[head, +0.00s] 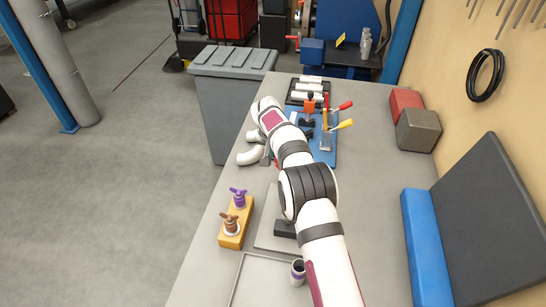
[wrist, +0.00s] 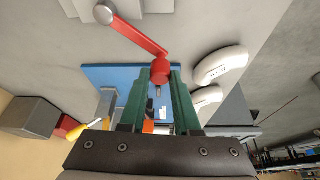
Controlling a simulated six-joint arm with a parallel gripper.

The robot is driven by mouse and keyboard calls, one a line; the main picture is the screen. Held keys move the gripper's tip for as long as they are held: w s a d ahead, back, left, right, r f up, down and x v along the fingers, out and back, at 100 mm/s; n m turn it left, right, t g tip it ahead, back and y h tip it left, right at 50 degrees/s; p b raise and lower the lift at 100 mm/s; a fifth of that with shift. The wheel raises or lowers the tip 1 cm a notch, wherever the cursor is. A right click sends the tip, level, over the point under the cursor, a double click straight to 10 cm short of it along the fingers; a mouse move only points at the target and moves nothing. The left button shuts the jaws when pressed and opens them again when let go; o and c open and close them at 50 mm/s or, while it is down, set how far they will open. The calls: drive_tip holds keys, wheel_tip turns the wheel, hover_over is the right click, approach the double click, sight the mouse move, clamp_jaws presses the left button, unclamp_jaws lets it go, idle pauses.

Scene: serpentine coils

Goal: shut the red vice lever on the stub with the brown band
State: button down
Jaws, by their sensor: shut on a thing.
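In the wrist view, my gripper (wrist: 160,85) is shut on the round red knob at the end of the red lever (wrist: 140,36). The lever's arm slants from the knob up and left to a round pale grey end (wrist: 104,12). In the head view my arm covers the gripper and most of the lever. A dark block (head: 285,229) shows partly beside my arm on a grey plate. I cannot make out a stub with a brown band in either view.
A yellow block (head: 236,236) with purple and brown fittings stands left of my arm. A purple-banded cup (head: 298,274) stands by a tray. White pipe elbows (head: 251,156) lie left. The blue board (head: 327,157) carries yellow-handled and red-handled clamps. Boxes stand along the wall.

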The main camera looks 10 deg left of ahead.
drive_tip(key=shift+w+d+m+h, duration=0.3)
drive_tip(key=shift+w+d+m, duration=0.15)
drive_tip(key=shift+m, duration=0.4)
drive_tip(key=shift+w+d+m+h, duration=0.35)
drive_tip(key=shift+d+m, duration=0.1)
drive_tip(key=shift+m, duration=0.4)
drive_tip(key=shift+d, duration=0.1)
drive_tip(key=c, duration=0.6)
unclamp_jaws()
drive_tip(key=v, duration=1.5)
drive_tip(key=shift+w+r, duration=0.15)
drive_tip(key=shift+r, duration=0.35)
